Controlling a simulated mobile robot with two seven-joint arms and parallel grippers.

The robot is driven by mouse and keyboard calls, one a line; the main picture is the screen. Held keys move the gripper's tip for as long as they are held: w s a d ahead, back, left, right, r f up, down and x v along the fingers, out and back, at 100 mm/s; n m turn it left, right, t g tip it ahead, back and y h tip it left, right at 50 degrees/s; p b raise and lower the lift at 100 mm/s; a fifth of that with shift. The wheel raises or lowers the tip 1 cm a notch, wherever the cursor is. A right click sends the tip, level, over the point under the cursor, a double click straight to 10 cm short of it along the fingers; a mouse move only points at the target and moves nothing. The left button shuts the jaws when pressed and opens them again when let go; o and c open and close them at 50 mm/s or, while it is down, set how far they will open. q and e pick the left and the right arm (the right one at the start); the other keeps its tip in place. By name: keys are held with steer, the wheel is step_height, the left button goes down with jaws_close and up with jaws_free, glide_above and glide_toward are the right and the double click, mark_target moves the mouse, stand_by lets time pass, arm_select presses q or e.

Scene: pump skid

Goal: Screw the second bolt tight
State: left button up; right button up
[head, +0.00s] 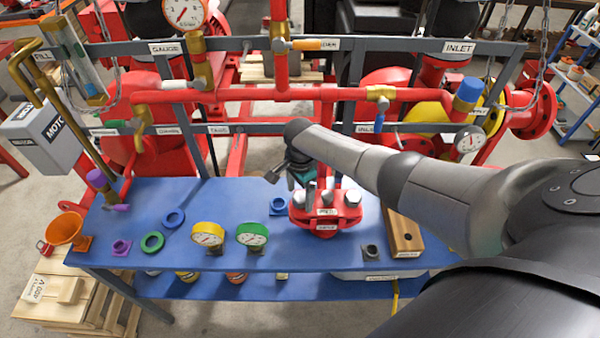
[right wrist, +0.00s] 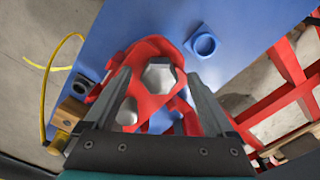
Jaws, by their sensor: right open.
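The red pump part (head: 325,222) sits on the blue bench with several silver bolt heads on top, among them one at its right (head: 352,197). In the right wrist view the red part (right wrist: 150,53) carries a large hex bolt head (right wrist: 159,75) and a second silver bolt head (right wrist: 128,112) nearer the camera. My right gripper (right wrist: 157,78) is open, its two fingers on either side of the large bolt head, with gaps showing. Whether the fingertips are down at bolt height is unclear. In the head view my right gripper (head: 303,182) is over the red part's back left. My left gripper is out of view.
A blue square fitting (head: 278,206) is close by. Red pipes (head: 240,95) run behind.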

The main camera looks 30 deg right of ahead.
step_height(320, 180, up, 14)
steer(key=shift+r, duration=0.25)
stand_by(0.3)
stand_by(0.6)
